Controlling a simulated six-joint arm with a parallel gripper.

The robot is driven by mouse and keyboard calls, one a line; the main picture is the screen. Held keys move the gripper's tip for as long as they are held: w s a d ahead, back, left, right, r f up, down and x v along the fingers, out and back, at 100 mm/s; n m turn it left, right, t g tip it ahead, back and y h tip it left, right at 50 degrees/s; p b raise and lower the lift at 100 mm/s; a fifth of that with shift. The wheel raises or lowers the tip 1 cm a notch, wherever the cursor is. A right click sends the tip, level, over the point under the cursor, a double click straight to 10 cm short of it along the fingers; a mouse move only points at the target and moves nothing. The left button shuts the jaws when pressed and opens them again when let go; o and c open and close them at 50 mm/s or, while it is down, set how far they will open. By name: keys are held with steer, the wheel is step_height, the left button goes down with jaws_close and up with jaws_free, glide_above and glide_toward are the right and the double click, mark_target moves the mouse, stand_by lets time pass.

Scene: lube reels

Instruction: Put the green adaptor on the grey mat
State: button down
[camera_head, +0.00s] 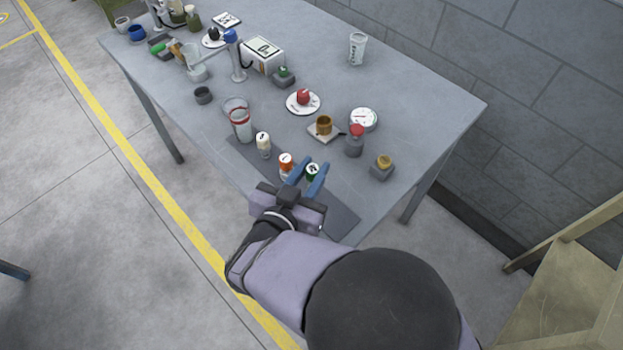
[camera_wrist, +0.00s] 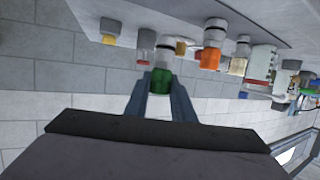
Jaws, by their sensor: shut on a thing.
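The green adaptor (camera_head: 312,171) has a white top with a dark mark, and in the head view it shows between the blue fingers of my gripper (camera_head: 306,178). In the wrist view the green adaptor (camera_wrist: 161,81) sits between the fingertips of my gripper (camera_wrist: 160,84), which is shut on it. The dark grey mat (camera_head: 341,217) lies along the near edge of the table, partly hidden by my gripper and arm. The adaptor is over or at the mat; I cannot tell whether it touches it.
An orange adaptor (camera_head: 286,161) stands close to the left of my gripper, with a white-topped one (camera_head: 263,143) beyond it. A clear red-banded container (camera_head: 241,125) stands further left. A red-topped grey piece (camera_head: 355,140) and a yellow-topped block (camera_head: 382,167) stand right. The mat's right end is bare.

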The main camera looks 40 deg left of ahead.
steer(key=shift+f, duration=2.05)
steer(key=shift+f, duration=0.15)
steer(key=c, duration=1.5)
jaws_free()
steer(key=shift+b+v, duration=0.3)
steer(key=shift+v, duration=2.55)
steer(key=shift+w, duration=0.1)
